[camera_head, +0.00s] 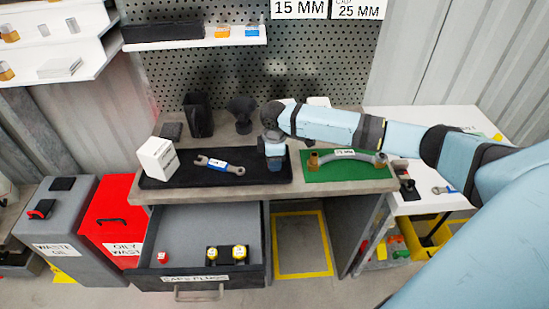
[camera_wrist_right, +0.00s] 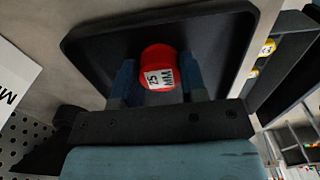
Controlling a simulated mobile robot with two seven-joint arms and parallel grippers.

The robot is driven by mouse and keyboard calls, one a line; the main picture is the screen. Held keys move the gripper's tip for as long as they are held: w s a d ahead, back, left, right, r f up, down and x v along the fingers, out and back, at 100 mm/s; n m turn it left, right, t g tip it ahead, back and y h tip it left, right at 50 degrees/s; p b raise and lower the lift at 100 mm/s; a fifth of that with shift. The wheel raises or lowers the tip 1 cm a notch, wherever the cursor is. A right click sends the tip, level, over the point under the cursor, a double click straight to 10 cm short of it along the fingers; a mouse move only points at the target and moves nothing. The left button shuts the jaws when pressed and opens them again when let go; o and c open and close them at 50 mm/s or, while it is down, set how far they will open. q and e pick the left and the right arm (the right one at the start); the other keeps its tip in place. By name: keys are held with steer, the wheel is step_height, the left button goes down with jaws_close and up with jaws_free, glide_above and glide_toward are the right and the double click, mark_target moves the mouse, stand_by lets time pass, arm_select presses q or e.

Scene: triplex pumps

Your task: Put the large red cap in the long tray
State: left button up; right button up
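A red cap marked 25 MM (camera_wrist_right: 158,68) sits between the two blue fingers of my right gripper (camera_wrist_right: 160,80) in the wrist view; they appear to touch its sides. In the head view my right gripper (camera_head: 274,162) points down over the right part of the long black tray (camera_head: 205,182) on the bench, and the cap is hidden. The tray (camera_wrist_right: 95,47) lies behind the cap in the wrist view. I cannot tell whether the cap touches its floor. A wrench with a blue band (camera_head: 219,166) lies in the tray. My left gripper is not in view.
A white box (camera_head: 158,158) stands at the tray's left end. A green mat (camera_head: 341,174) with a curved hose lies to the right. Below, the open caps drawer (camera_head: 187,233) holds a small red cap (camera_head: 163,257) and yellow-topped caps (camera_head: 239,252).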

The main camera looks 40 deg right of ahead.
steer(key=o, duration=0.4)
steer(key=shift+r, duration=0.1)
step_height(320, 180, up, 12)
stand_by(0.3)
stand_by(0.4)
